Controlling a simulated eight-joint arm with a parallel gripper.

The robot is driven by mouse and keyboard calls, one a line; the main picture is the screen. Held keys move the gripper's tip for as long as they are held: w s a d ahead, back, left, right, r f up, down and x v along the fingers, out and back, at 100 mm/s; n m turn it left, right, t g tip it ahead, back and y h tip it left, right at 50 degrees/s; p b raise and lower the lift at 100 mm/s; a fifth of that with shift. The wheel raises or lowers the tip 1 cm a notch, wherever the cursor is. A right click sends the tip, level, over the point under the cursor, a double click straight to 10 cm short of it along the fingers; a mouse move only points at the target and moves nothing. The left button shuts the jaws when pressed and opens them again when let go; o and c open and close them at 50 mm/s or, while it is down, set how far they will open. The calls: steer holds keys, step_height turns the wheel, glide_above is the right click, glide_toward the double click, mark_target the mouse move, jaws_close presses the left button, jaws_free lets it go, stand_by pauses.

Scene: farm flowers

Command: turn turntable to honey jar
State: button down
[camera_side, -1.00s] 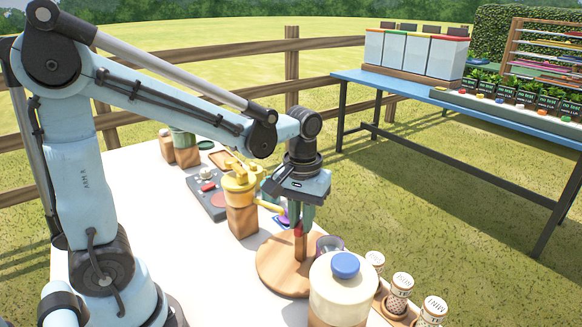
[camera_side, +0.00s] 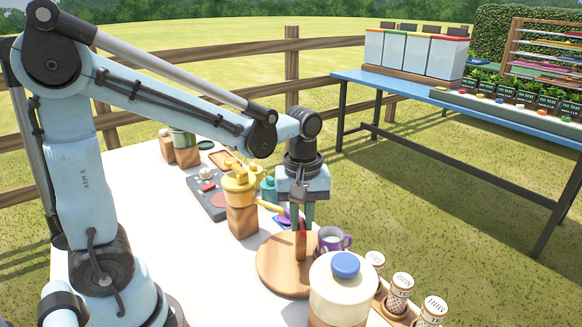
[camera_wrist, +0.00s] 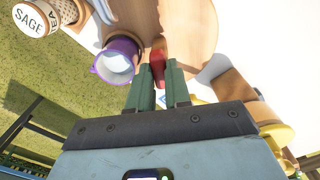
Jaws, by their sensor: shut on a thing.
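The turntable (camera_side: 272,268) is a round wooden disc on the white table, also at the top of the wrist view (camera_wrist: 193,20). An upright post with a red part (camera_side: 301,243) stands on it. My gripper (camera_side: 302,226) points down with its green fingers shut on this post; the red part shows between the fingertips in the wrist view (camera_wrist: 158,62). A purple mug with pale contents (camera_side: 332,239) is at the disc's right edge, apart from the fingers. I cannot tell which thing is the honey jar.
A large cream jar with a blue lid (camera_side: 343,285) stands close in front of the disc. Several labelled spice jars (camera_side: 401,285) stand to its right. A yellow-topped grinder (camera_side: 241,200) stands left of my gripper.

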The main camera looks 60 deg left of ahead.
steer(key=shift+n, duration=11)
steer(key=shift+a+n, duration=0.2)
steer(key=shift+n, duration=0.2)
steer(key=c, duration=1.1)
jaws_free()
steer(key=shift+d, duration=0.1)
steer(key=shift+o, duration=0.2)
